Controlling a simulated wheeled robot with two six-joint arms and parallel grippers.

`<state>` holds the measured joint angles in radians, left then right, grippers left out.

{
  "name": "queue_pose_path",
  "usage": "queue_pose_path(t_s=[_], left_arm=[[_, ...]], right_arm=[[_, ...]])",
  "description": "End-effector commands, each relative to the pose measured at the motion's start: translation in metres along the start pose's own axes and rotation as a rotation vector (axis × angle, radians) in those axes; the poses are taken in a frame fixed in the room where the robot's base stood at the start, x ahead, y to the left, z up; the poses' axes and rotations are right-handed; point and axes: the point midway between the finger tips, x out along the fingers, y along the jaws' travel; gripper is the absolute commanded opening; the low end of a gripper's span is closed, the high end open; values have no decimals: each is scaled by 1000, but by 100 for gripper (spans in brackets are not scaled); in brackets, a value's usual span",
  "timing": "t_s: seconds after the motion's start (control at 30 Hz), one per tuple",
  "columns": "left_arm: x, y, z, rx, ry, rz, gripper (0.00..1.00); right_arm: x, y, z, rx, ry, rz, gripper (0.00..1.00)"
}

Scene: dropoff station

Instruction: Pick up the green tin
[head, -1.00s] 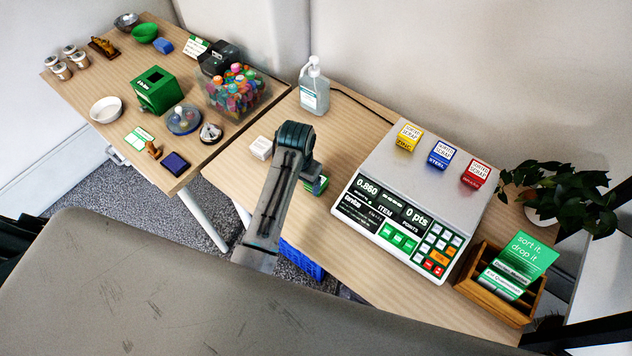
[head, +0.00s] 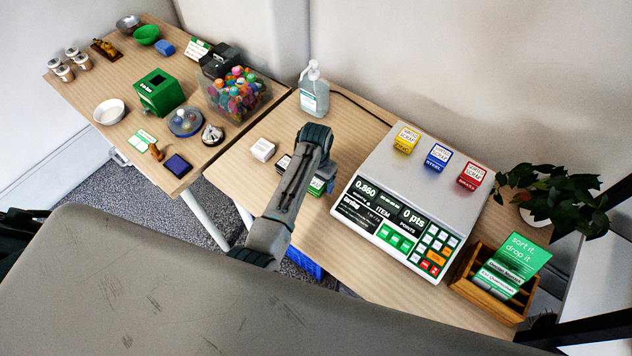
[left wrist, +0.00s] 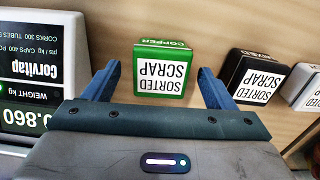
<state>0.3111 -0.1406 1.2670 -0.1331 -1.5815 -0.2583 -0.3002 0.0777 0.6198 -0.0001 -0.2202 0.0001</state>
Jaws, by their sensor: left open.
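The green tin (left wrist: 163,72) has a white "SORTED SCRAP" label and "COPPER" on its side. In the left wrist view it stands on the table, framed between the two blue fingers of my left gripper (left wrist: 159,76). The fingers are open, with a gap on each side of the tin. In the head view the green tin (head: 317,187) is mostly hidden behind my left arm, to the left of the scale. My right gripper is not in view.
A black tin (left wrist: 257,78) and a white tin (left wrist: 308,88) stand beside the green one. The scale (head: 400,215) carries yellow (head: 406,139), blue (head: 438,157) and red (head: 472,176) tins. A sanitizer bottle (head: 314,92) stands at the back.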

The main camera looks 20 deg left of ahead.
Motion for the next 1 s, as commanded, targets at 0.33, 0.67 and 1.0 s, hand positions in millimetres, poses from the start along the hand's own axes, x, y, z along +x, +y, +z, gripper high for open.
queue_pose_path(t_s=[0.33,0.67,1.0], left_arm=[[22,-1,0,-1,1,-1,78],[22,0,0,-1,1,-1,35],[21,0,0,-1,2,-1,22]], right_arm=[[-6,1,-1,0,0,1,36],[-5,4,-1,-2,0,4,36],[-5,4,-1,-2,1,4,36]])
